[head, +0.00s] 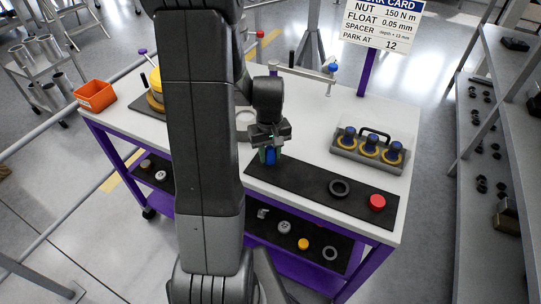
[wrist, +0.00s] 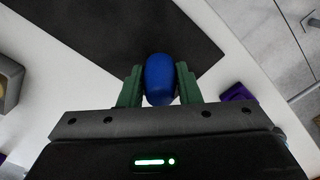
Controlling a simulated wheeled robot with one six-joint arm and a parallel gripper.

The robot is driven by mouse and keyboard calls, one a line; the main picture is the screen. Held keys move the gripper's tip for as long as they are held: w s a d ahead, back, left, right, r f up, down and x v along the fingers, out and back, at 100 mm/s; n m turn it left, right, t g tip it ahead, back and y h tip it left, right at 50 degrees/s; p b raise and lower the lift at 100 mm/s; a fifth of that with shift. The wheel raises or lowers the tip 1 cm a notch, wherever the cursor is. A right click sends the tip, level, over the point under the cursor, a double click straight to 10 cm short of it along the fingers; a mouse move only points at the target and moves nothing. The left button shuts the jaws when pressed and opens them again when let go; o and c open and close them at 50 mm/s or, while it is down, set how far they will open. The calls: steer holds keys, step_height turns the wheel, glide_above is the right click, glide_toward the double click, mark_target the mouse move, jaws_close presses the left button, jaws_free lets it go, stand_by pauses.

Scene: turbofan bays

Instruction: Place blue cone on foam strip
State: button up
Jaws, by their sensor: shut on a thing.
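The blue cone (wrist: 160,80) is between the two green fingers of my gripper (wrist: 158,88) in the wrist view, and the fingers are shut on it. In the head view my gripper (head: 270,156) is over the left end of the black foam strip (head: 310,187), with the blue cone (head: 270,157) showing between the fingers. The foam strip (wrist: 120,30) lies behind the cone in the wrist view. I cannot tell whether the cone touches the strip.
On the strip are a dark ring (head: 340,188) and a red cap (head: 377,202). A holder (head: 372,158) with several blue-and-yellow parts stands behind. An orange bin (head: 96,96) is at the far left of the white cart top (head: 310,110). A lower shelf carries small parts.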

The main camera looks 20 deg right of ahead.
mark_target(270, 147)
steer(key=shift+f, duration=0.8)
steer(key=shift+f, duration=0.2)
steer(key=o, duration=0.9)
steer(key=shift+o, duration=0.2)
step_height(270, 147, up, 12)
steer(key=shift+w+r, duration=0.1)
steer(key=shift+r, duration=0.1)
